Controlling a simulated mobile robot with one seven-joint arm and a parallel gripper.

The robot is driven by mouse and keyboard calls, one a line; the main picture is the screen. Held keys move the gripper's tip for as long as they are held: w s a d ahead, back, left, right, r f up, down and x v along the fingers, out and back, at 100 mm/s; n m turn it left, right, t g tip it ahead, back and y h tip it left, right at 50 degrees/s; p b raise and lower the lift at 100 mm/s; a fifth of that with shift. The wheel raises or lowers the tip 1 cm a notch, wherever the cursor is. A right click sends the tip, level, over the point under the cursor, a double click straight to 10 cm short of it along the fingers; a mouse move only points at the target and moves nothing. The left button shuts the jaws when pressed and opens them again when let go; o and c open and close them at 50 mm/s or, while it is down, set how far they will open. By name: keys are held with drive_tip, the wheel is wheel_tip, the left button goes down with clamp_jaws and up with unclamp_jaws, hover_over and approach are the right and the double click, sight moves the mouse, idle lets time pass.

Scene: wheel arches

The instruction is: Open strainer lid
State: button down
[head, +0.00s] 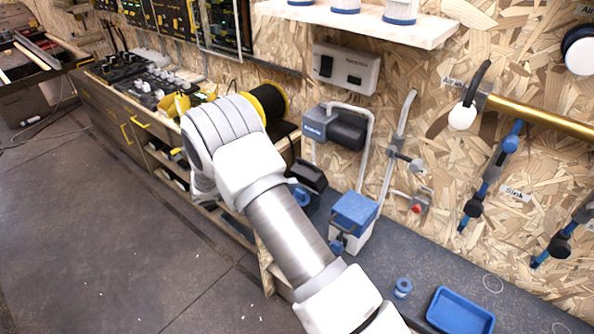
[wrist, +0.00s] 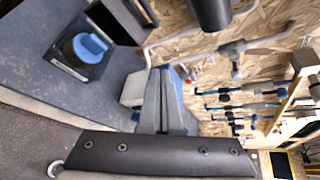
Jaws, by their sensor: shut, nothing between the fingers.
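In the head view a white box with a blue lid (head: 354,208) stands on the bench against the wall, its lid looking closed. It seems to be the strainer, though no label shows. In the wrist view my gripper (wrist: 163,78) is shut and empty, its fingers together. A white body with blue parts (wrist: 131,92) shows just behind the fingers and looks like the same box. The fingers cover much of it, and I cannot tell whether they touch it. My gripper is hidden behind my arm in the head view.
A blue round cap (wrist: 88,46) sits on a dark base on the bench. A grey-blue unit (head: 335,126) and pipes (head: 391,160) are close to the box. A blue tray (head: 460,311) and a small blue cup (head: 402,287) lie to the right. Open floor is at left.

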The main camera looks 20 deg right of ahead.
sight(304, 162)
drive_tip(key=a+n+t, duration=0.6)
drive_tip(key=n, duration=0.4)
drive_tip(key=b+x, duration=0.2)
drive_tip(key=x, duration=1.2)
drive_tip(key=shift+w+a+f, duration=0.1)
drive_tip(key=shift+f, duration=0.1)
drive_tip(key=shift+w+d+r+y+p, duration=0.3)
drive_tip(key=shift+d+r+p, duration=0.2)
drive_tip(key=shift+p, duration=0.45)
drive_tip(key=d+p, duration=0.1)
drive_tip(key=w+d+r+g+y+p, duration=0.1)
drive_tip(key=p, duration=0.1)
drive_tip(key=shift+w+y, duration=0.3)
drive_tip(key=w+d, duration=0.2)
drive_tip(key=d, duration=0.1)
drive_tip(key=shift+w+d+f+g, duration=0.1)
drive_tip(key=shift+w+f+g, duration=0.05)
drive_tip(key=shift+f+g, duration=0.15)
drive_tip(key=shift+w+d+f, duration=0.1)
drive_tip(key=shift+w+d, duration=0.3)
drive_tip(key=shift+d, duration=0.2)
drive_tip(key=shift+w+d+f, duration=0.1)
drive_tip(key=shift+w+d, duration=0.3)
drive_tip(key=shift+d, duration=0.15)
